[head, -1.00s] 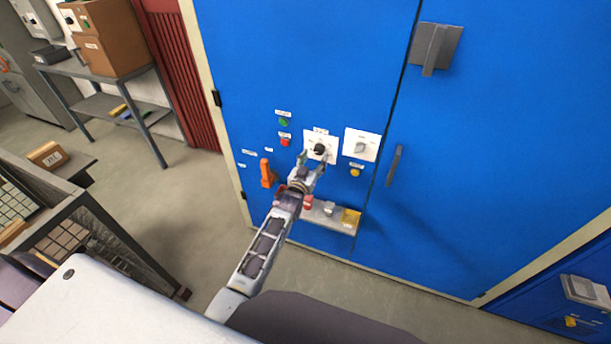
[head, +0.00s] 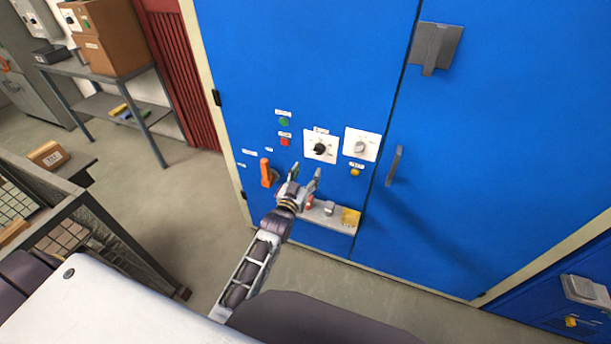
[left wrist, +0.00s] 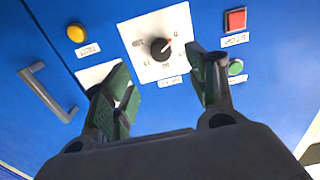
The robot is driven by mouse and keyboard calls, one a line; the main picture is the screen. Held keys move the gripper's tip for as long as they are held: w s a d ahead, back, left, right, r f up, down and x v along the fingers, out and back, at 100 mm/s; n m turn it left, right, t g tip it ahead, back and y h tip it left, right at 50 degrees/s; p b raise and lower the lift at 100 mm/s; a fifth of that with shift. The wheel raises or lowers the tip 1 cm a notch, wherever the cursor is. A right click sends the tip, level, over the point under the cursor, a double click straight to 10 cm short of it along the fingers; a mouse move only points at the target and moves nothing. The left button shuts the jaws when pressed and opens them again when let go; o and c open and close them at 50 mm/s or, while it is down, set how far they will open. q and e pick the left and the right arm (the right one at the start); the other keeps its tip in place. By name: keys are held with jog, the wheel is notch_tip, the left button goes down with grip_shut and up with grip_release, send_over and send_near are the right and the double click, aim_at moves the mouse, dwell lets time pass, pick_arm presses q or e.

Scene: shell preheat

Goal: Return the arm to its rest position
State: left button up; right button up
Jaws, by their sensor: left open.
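My left gripper (head: 305,173) is open and empty in front of the blue cabinet (head: 310,60), a little below the black knob (head: 320,148) on its white plate. In the left wrist view the two green-padded fingers (left wrist: 163,95) stand apart with nothing between them. The black knob (left wrist: 160,48) shows beyond the fingertips, clear of them. My left arm (head: 255,265) reaches up from the bottom of the head view. My right gripper is not in view.
An orange handle (head: 267,172) is just left of the gripper. A small shelf (head: 328,218) with a yellow item (head: 350,217) is below right. A second knob plate (head: 361,144) and a door handle (head: 394,165) are to the right. A wire-sided rack (head: 75,215) stands at left.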

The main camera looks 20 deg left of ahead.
pick_arm(q)
jog(key=shift+s, duration=0.2)
jog(key=shift+f, duration=0.1)
dwell(0.4)
jog(key=s+d+f+g, duration=0.1)
jog(key=s+f+g, duration=0.3)
jog(key=f, duration=0.9)
jog(key=s+d+f+g, duration=0.1)
jog(key=s+f+g, duration=0.1)
jog(key=s+f, duration=0.8)
jog(key=s+d+f+g, duration=0.1)
jog(key=s+f+g, duration=0.15)
jog(key=f, duration=1.25)
jog(key=s+a+f+m+g, duration=0.15)
jog(key=s+f+g, duration=0.35)
jog(key=s+f, duration=1.1)
jog(key=s+a+f+g, duration=0.1)
jog(key=s+a+f, duration=0.1)
jog(key=s, duration=0.9)
jog(key=s+a+f+g, duration=0.1)
jog(key=s+a, duration=0.3)
jog(key=s, duration=0.7)
jog(key=shift+s+f+m+g+y, duration=0.15)
jog(key=shift+f+m+g+y, duration=0.2)
jog(key=shift+g, duration=0.4)
